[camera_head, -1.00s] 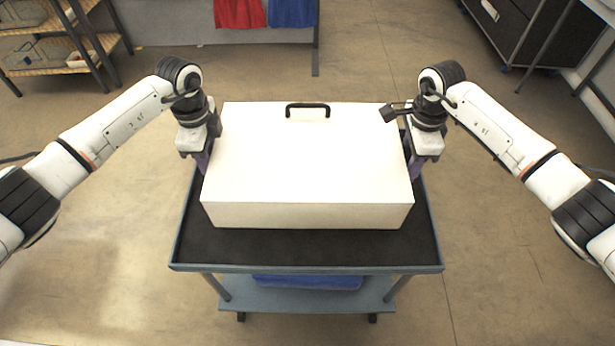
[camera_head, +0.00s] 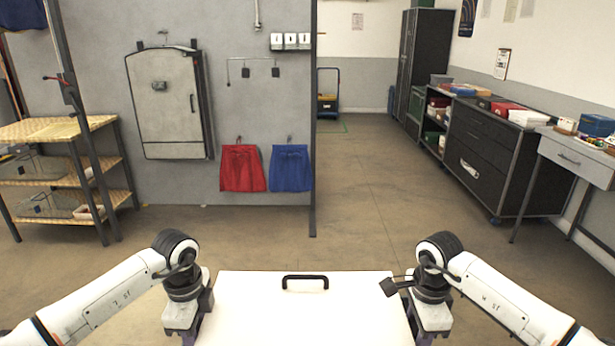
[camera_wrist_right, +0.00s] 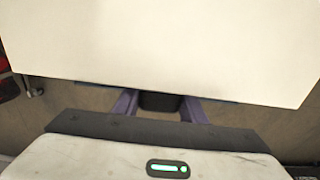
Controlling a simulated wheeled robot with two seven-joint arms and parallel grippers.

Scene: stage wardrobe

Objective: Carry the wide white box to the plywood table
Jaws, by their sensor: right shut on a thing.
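The wide white box (camera_head: 300,310) is at the bottom of the head view, its black handle (camera_head: 305,283) on the far part of the lid. Its near part is cut off by the frame. My right gripper (camera_head: 418,338) is at the box's right side, shut on it. In the right wrist view the purple fingers (camera_wrist_right: 160,108) flank a dark part below the white box (camera_wrist_right: 165,45). My left gripper (camera_head: 190,338) is at the box's left side; its fingertips are mostly hidden.
A rack with light wood-coloured shelves (camera_head: 60,129) stands at left. Red (camera_head: 242,168) and blue cloths (camera_head: 290,168) hang on a grey partition. Black drawers (camera_head: 487,150) and a grey desk (camera_head: 575,157) line the right. Open floor (camera_head: 365,195) lies ahead.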

